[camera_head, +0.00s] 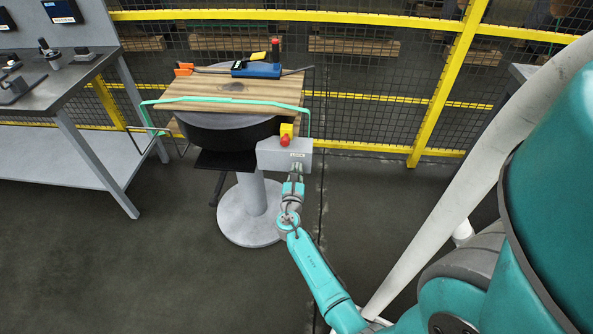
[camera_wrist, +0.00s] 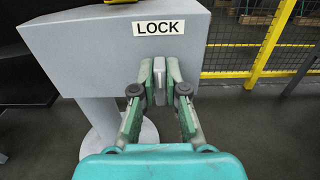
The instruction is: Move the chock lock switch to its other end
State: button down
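The lever itself is hidden there by the gripper.
A red button (camera_head: 284,141) and yellow block (camera_head: 287,129) top the box. A workbench (camera_head: 60,75) is left; yellow fencing (camera_head: 450,80) is behind. The floor in front is clear.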

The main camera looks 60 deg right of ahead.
dwell(0.4)
jog(key=m, duration=0.9)
jog(key=s+f+m, duration=0.1)
jog(key=m, duration=0.3)
jog(key=shift+d+m, duration=0.2)
jog(key=shift+m, duration=0.2)
dwell(0.4)
jog(key=c, duration=1.2)
grip_release()
